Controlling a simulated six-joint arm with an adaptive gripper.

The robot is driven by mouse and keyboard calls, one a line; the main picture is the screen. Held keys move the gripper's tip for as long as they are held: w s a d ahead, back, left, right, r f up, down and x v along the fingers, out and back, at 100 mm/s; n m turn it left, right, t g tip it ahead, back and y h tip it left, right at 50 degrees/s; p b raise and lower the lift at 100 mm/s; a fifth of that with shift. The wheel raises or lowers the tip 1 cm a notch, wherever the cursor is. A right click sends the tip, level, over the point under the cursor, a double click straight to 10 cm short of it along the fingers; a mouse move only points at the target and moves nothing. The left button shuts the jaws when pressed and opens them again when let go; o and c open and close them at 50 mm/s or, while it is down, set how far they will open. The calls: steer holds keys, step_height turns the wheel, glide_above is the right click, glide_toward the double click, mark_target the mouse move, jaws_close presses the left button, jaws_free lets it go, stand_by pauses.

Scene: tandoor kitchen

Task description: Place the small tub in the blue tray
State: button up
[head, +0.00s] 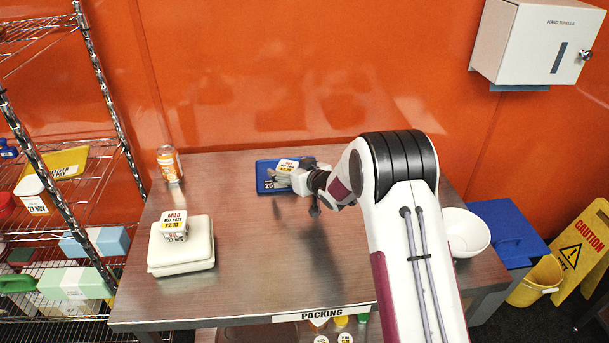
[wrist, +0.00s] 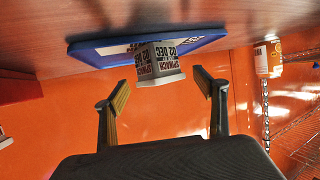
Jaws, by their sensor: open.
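A small tub (head: 287,165) with a printed label sits at the blue tray (head: 262,180) at the back of the table. In the wrist view this grey tub (wrist: 158,66), labelled spinach, stands on the blue tray (wrist: 205,41). My gripper (head: 280,180) is at the tray, its fingers spread. In the wrist view the open gripper (wrist: 162,86) has a finger to each side of the tub's outline, with gaps showing; neither finger appears to touch it. Another small labelled tub (head: 174,224) sits on a closed cream box (head: 181,253) at the table's left.
An orange can (head: 169,164) stands at the table's back left corner. A white bowl (head: 465,232) is at the right edge. A wire shelf (head: 75,215) stands left. The table's (head: 255,275) front middle is clear.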

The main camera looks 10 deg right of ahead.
steer(key=v, duration=1)
steer(key=shift+s+d, duration=0.1)
steer(key=shift+s, duration=0.05)
steer(key=shift+r, duration=0.1)
stand_by(0.7)
steer(key=s+d+r+m+g+h, duration=0.1)
steer(key=s+d+r+m+h, duration=0.15)
steer(key=s+d+r, duration=0.45)
steer(key=s+d+r+m+g+h, duration=0.1)
steer(key=s+d+r+h, duration=0.15)
steer(key=s+r, duration=0.75)
steer(key=s+a+f+g, duration=0.1)
steer(key=s+g, duration=0.1)
steer(key=s, duration=1.3)
steer(key=s+f+g, duration=0.2)
steer(key=s, duration=1.3)
steer(key=shift+s+a+m+g, duration=0.4)
steer(key=shift+m, duration=0.05)
